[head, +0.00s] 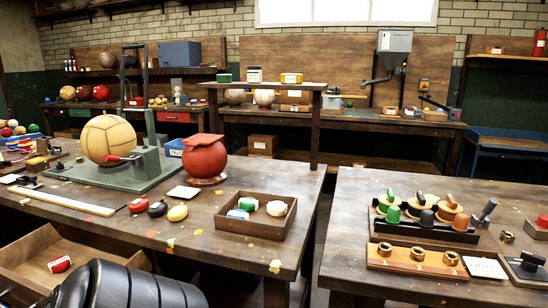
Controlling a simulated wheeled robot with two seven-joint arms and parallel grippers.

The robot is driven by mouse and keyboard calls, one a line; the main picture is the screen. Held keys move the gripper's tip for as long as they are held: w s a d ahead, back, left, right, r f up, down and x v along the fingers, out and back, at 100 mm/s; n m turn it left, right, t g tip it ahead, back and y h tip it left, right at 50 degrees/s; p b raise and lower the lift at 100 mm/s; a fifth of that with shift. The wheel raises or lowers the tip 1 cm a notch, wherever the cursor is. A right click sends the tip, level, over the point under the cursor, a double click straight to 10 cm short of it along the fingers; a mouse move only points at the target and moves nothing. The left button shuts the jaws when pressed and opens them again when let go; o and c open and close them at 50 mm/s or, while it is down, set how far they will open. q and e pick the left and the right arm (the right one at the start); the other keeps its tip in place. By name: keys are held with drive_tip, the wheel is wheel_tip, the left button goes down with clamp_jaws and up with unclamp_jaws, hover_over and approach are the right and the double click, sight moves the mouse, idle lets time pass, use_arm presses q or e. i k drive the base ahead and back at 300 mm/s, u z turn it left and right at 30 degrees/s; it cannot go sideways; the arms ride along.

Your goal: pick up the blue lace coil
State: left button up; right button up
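I cannot single out a blue lace coil with certainty. A small blue-and-white item (238,214) lies in the open wooden tray (262,231) on the near left bench. A green-and-white item (247,203) and a cream lump (277,208) lie beside it. Several small coloured pieces, some of them blue (22,143), lie at the bench's far left, too small to make out. Neither of my grippers is in view, so no hold on anything shows.
A tan ball (108,138) sits in a green clamp stand (128,176); a red ball (205,158) stands beside it. An open drawer (50,258) juts out below. A gap separates the right bench (345,235).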

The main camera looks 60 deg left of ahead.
sight(241, 214)
drive_tip(key=u, duration=2)
